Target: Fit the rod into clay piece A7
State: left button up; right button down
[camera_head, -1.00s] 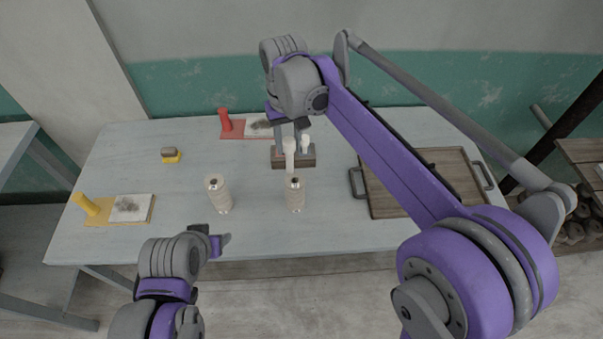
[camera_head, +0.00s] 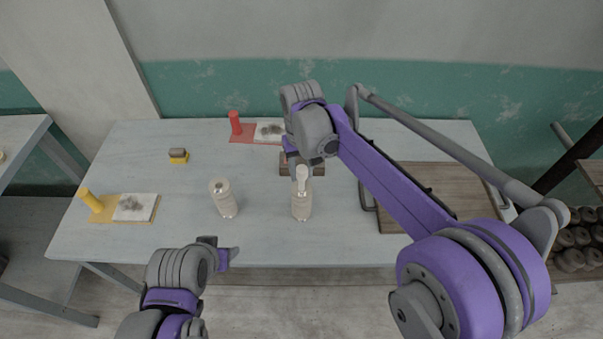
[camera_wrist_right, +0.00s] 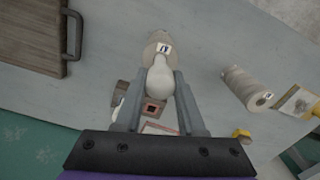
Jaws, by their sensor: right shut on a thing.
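My right gripper (camera_head: 302,164) is shut on a white rod (camera_head: 302,175) with a rounded end, which also shows between the fingers in the right wrist view (camera_wrist_right: 160,80). The rod is over the right one of two pale, ribbed clay cylinders (camera_head: 302,206). That cylinder's opening is hidden, so I cannot tell whether the rod's lower end is inside. Its label (camera_wrist_right: 164,48) is too small to read surely. The other clay cylinder (camera_head: 224,200) stands upright to the left, with a dark hole on top. My left gripper (camera_head: 230,254) is off the table's front edge; its jaws are unclear.
A wooden block (camera_head: 318,170) is behind the right cylinder. A wooden tray (camera_head: 395,215) with handles lies to the right.

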jog(key=shift+s+f, duration=0.1)
jog(key=shift+s, duration=0.1)
jog(key=c, duration=0.5)
grip_release()
jog(key=shift+w, duration=0.3)
jog(key=shift+s, duration=0.15)
notch_tip(320, 180, up, 12)
jog(key=s+d+f+m+t, duration=0.1)
jog(key=s+d+f+t, duration=0.2)
jog(key=s+d+f, duration=0.3)
jog(key=s+d+f+m+t, duration=0.2)
jog(key=s+d+f, duration=0.5)
jog(key=s+d, duration=0.4)
jog(key=s+t+p, duration=0.1)
jog(key=s, duration=0.1)
jog(key=shift+s+d+f, duration=0.3)
jog(key=shift+d, duration=0.1)
